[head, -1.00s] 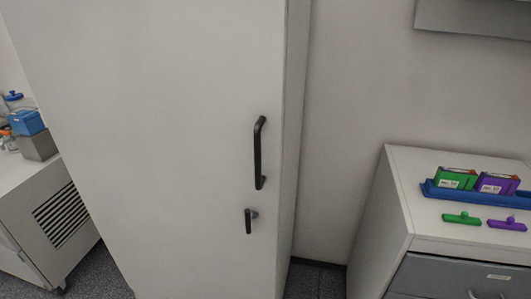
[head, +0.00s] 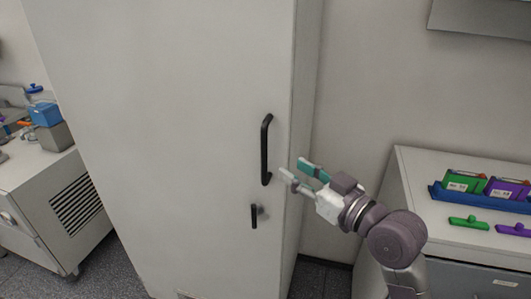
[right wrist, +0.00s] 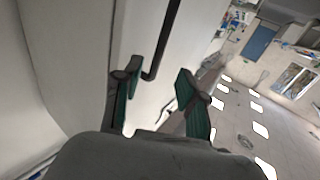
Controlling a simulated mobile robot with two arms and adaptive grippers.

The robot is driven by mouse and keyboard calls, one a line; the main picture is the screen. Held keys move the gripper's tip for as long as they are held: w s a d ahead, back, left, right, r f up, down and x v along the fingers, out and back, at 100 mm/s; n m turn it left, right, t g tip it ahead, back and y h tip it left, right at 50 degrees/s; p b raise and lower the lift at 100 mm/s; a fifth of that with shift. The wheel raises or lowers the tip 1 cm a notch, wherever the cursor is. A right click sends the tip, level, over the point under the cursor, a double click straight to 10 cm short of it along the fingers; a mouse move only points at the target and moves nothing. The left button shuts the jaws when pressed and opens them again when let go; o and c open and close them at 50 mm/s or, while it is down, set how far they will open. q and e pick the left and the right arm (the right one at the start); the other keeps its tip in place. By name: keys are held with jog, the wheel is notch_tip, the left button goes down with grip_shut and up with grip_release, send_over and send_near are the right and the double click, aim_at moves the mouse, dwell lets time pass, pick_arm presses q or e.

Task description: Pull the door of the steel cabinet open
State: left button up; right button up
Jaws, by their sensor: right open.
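The steel cabinet (head: 160,120) stands tall in the middle of the head view, its door shut. A black vertical bar handle (head: 266,150) is on the door near its right edge, with a small black key or latch (head: 254,215) below it. My right gripper (head: 296,170) is open and empty, just right of the handle's lower end, its fingers pointing left. In the right wrist view the handle (right wrist: 165,45) runs above and between the open fingers (right wrist: 155,82). I cannot tell the exact gap between them. My left gripper is not in view.
A white drawer unit (head: 415,165) stands at the right, with a blue tray (head: 480,200) of green and purple boxes and two small handles on top. A low white bench unit (head: 40,180) with a vent stands at the left.

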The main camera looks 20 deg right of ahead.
aim_at(266, 153)
jog(key=p+x, duration=0.3)
jog(key=x, duration=0.6)
jog(key=shift+w+a+r, duration=0.1)
jog(key=shift+w+a, duration=0.05)
jog(key=shift+w, duration=0.15)
jog(key=shift+w+a, duration=0.15)
jog(key=shift+w, duration=0.3)
grip_shut()
